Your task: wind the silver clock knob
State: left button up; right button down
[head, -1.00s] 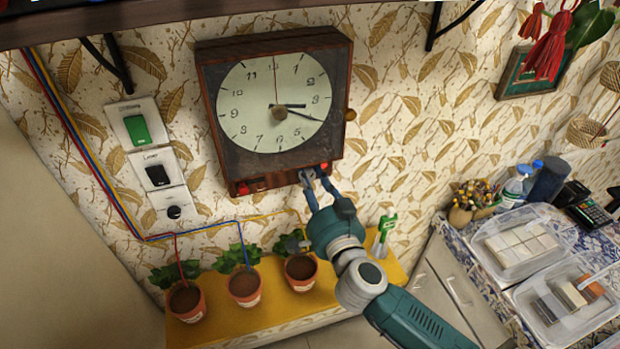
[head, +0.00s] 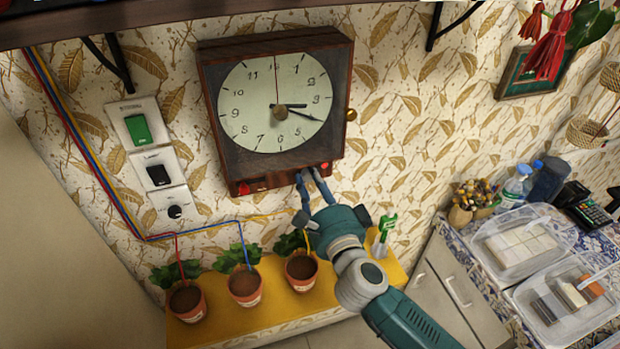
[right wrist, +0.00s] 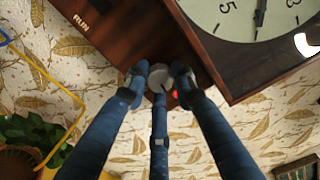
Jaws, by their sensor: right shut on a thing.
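The wooden wall clock (head: 217,150) hangs on the wall, its round pale dial (head: 255,125) facing me. The silver clock knob (right wrist: 158,76) is on the underside edge of the clock case in the right wrist view. My right gripper (head: 311,174) reaches up from below to the clock's bottom edge. In the right wrist view its blue fingers (right wrist: 160,84) close around the silver knob from both sides, with a third finger below it. The fingers hide the knob in the head view. My left gripper is not in view.
A brass knob (head: 351,115) sits on the clock's right side. A red light (head: 325,166) and a red switch (head: 244,188) are on its lower edge. Potted plants (head: 245,288) stand on a yellow shelf (head: 215,325) below, with wires running to them. Switches (head: 138,129) are at left.

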jog(key=m, duration=1.4)
jog(key=shift+d+f, duration=0.1)
jog(key=shift+f, duration=0.25)
jog(key=m, duration=0.3)
jog(key=shift+f+m, duration=0.15)
jog(key=shift+m, duration=0.15)
jog(key=m, duration=0.7)
jog(key=shift+s+f, duration=0.1)
jog(key=shift+s, duration=0.05)
jog(key=m, duration=0.3)
jog(key=shift+a+m, duration=0.25)
jog(key=shift+m, duration=0.15)
jog(key=m+b, duration=0.1)
jog(key=m, duration=0.3)
jog(key=shift+m, duration=0.3)
jog(key=m+b, duration=0.1)
jog(key=m, duration=0.9)
jog(key=shift+r+m+b, duration=0.3)
jog(key=shift+r, duration=0.05)
jog(key=m, duration=0.3)
jog(key=shift+r+m, duration=0.2)
jog(key=shift+m, duration=0.2)
jog(key=shift+r+m, duration=0.25)
jog(key=shift+m, duration=0.05)
